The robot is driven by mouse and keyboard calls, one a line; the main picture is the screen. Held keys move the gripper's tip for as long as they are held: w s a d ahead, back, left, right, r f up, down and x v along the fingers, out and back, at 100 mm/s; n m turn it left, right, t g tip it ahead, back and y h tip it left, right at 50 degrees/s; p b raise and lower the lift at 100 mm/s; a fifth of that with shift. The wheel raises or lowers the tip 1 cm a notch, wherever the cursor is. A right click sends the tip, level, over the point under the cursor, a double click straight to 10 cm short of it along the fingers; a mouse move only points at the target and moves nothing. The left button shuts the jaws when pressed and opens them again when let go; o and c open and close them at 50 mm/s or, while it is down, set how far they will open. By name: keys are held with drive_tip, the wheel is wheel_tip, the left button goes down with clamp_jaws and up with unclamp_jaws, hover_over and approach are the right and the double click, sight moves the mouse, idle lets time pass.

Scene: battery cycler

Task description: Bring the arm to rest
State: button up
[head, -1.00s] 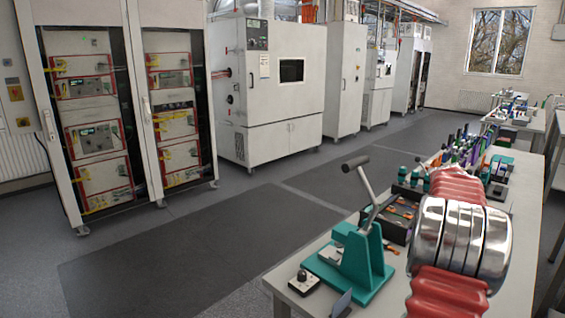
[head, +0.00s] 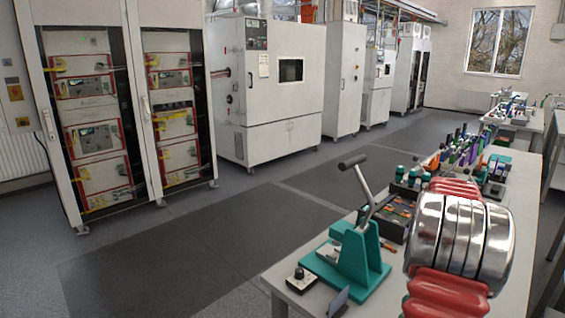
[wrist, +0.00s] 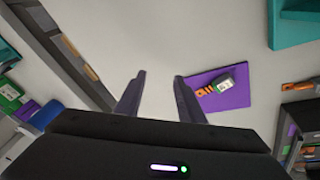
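My gripper (wrist: 160,76) shows in the wrist view with its two dark fingers apart and nothing between them. It points at a pale bench top (wrist: 215,30); I cannot tell how far above it is. In the head view, my arm (head: 455,235) shows as a silver joint with red ribbed covers, at the right over the bench. My gripper is hidden in the head view.
A purple plate (wrist: 235,98) with a small orange and dark part lies right of my fingers. A teal lever press (head: 350,262) and a small knob box (head: 301,281) stand left of my arm. Cabinets (head: 270,90) line the far side; the floor between is clear.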

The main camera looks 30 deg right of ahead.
drive_tip(key=w+a+r+n+t, duration=0.1)
drive_tip(key=w+a+r+n, duration=0.2)
drive_tip(key=a, duration=0.7)
drive_tip(key=w+a+n+t, duration=0.1)
drive_tip(key=w+a+n, duration=0.35)
drive_tip(key=a, duration=0.45)
drive_tip(key=w+a+r+n+t, duration=0.2)
drive_tip(key=a+n, duration=0.3)
drive_tip(key=a, duration=0.5)
drive_tip(key=s+a+r+n+t, duration=0.1)
drive_tip(key=a+n, duration=0.2)
drive_tip(key=a, duration=0.6)
drive_tip(key=s+a+r+n+t+y, duration=0.1)
drive_tip(key=s+a+n+t, duration=0.1)
drive_tip(key=a, duration=0.8)
drive_tip(key=s+a+r+n+t+y, duration=0.1)
drive_tip(key=a+n, duration=0.3)
drive_tip(key=a, duration=0.6)
drive_tip(key=shift+s+r, duration=0.3)
drive_tip(key=shift+r, duration=0.3)
drive_tip(key=shift+a+n, duration=0.1)
drive_tip(key=shift+n, duration=0.15)
